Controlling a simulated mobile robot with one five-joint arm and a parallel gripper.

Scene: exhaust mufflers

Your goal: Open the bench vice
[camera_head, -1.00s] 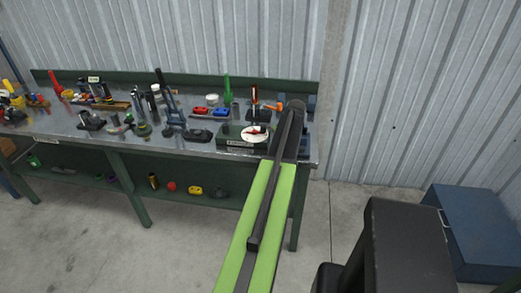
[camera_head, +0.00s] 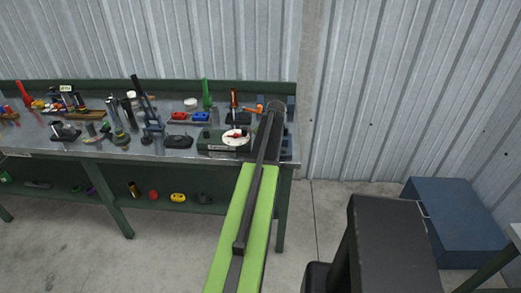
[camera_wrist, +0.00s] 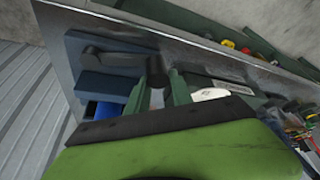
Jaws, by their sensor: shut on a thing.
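The bench vice is blue and sits at the right end of the workbench; in the head view only blue parts of it (camera_head: 291,104) show beside my arm. In the wrist view its blue body (camera_wrist: 104,86) is at the left, with a dark crank handle (camera_wrist: 115,53) ending in a round knob. My gripper (camera_wrist: 157,76) has its two green fingers on either side of that knob and is shut on the handle. My arm hides the gripper and most of the vice in the head view. How far apart the vice jaws are cannot be told.
A dark green box with a white dial (camera_head: 236,137) stands just left of my arm on the workbench (camera_head: 110,152). Several tools crowd the bench top further left. A corrugated wall (camera_head: 380,80) is behind. A blue chest (camera_head: 455,215) stands on the floor at the right.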

